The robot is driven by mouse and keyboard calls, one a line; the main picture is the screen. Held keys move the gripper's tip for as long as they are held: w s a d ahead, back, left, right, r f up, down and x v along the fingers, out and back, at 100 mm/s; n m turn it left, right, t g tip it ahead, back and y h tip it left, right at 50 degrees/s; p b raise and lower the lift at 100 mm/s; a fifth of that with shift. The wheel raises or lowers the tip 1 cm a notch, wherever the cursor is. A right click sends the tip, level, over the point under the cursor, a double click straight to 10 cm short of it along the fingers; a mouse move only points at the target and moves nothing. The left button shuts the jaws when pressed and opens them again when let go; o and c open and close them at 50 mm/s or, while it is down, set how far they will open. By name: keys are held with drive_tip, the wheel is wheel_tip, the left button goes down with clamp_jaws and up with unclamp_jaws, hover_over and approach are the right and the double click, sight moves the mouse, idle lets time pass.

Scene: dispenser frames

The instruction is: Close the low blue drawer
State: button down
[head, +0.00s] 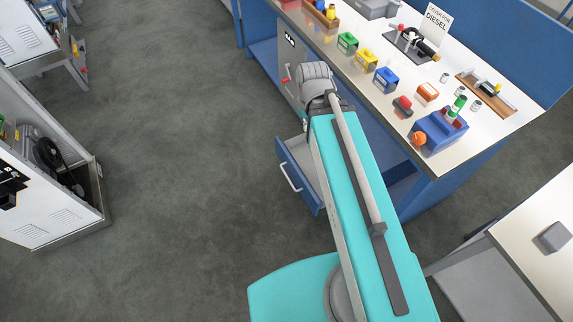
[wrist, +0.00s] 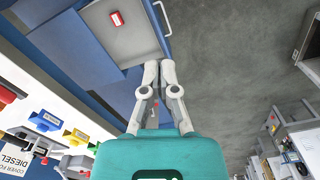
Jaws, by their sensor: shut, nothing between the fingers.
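The low blue drawer (head: 301,184) stands pulled out from under the blue workbench in the head view. Its blue front and pale handle face left, and my arm covers part of its far side. In the wrist view the open drawer (wrist: 140,42) is at the top, with its grey inside and handle showing. A small red and white item (wrist: 116,18) lies in it. My gripper (wrist: 159,68) is shut and empty, its fingertips near the drawer's edge in the picture. I cannot tell whether they touch it. In the head view my arm hides the gripper.
The workbench top (head: 470,75) holds several coloured bins, a blue holder (head: 440,130) and a DIESEL sign (head: 437,22). A white cabinet (head: 45,190) stands at left and a pale table (head: 540,240) at right. The grey floor left of the drawer is clear.

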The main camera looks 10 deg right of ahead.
drive_tip(key=shift+d+f, duration=0.1)
drive_tip(key=shift+f, duration=0.05)
drive_tip(key=w+a+f+n+t+h+b, duration=0.1)
drive_tip(key=w+a+f+n+h+b, duration=0.2)
drive_tip(key=f+b, duration=1.4)
drive_tip(key=w+a+f+n+h+b, duration=0.2)
drive_tip(key=w+a+f+n+b, duration=0.3)
drive_tip(key=f+b, duration=1.2)
drive_tip(key=w+a+f+n+t+h+b, duration=0.1)
drive_tip(key=w+a+f+n+h+b, duration=0.2)
drive_tip(key=w+f+n+b, duration=0.8)
drive_tip(key=shift+a+f+n+t+h+b, duration=0.3)
drive_tip(key=shift+a+f+n+b, duration=0.65)
drive_tip(key=shift+f+b, duration=3.55)
drive_tip(key=r+b, duration=0.2)
drive_tip(key=b, duration=0.1)
drive_tip(key=shift+d+r+n, duration=0.25)
drive_tip(key=shift+d+r, duration=0.1)
